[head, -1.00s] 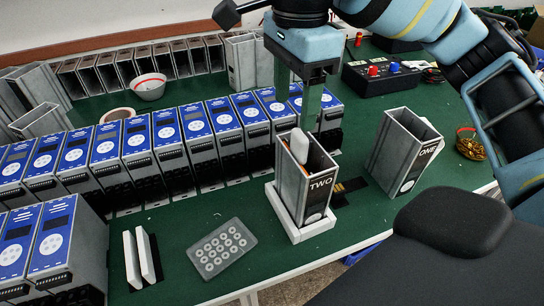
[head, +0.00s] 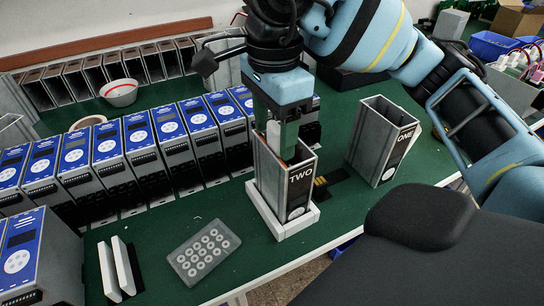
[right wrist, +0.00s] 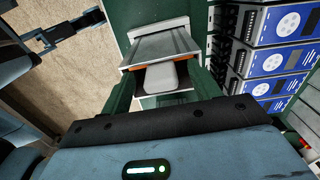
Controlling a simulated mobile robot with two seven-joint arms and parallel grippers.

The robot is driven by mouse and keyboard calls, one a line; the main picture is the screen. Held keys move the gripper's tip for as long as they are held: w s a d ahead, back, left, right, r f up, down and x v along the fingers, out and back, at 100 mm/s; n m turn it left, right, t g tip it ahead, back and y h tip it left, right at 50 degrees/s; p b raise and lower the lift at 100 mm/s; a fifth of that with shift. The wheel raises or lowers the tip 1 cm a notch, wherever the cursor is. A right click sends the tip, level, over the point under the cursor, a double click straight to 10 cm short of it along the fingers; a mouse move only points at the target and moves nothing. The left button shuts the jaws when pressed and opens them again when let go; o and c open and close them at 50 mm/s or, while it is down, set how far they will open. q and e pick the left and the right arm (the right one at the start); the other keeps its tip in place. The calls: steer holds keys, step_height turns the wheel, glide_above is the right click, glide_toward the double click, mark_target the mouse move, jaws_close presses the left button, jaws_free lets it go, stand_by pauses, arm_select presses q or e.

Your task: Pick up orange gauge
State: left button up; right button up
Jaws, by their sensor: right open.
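The orange gauge shows only in part inside the open-topped grey case marked TWO (head: 301,185). In the right wrist view orange edges (right wrist: 138,67) show on both sides of a pale block (right wrist: 160,76) at the mouth of the case (right wrist: 165,45). My right gripper (head: 277,137) points down at this mouth. Its green fingers are open, one on each side of the pale block in the wrist view, and hold nothing that I can see. The fingers hide much of the contents in the head view. My left gripper does not show in the head view.
The case stands in a white base (head: 285,228). A case marked ONE (head: 383,140) stands to its right. A row of blue-faced units (head: 140,150) runs behind and left. A grey tray of rings (head: 204,252) and white plates (head: 115,270) lie in front.

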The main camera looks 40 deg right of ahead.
steer(key=shift+s+f, duration=0.1)
steer(key=shift+f, duration=0.4)
steer(key=shift+s, duration=0.1)
steer(key=c, duration=1.3)
jaws_close()
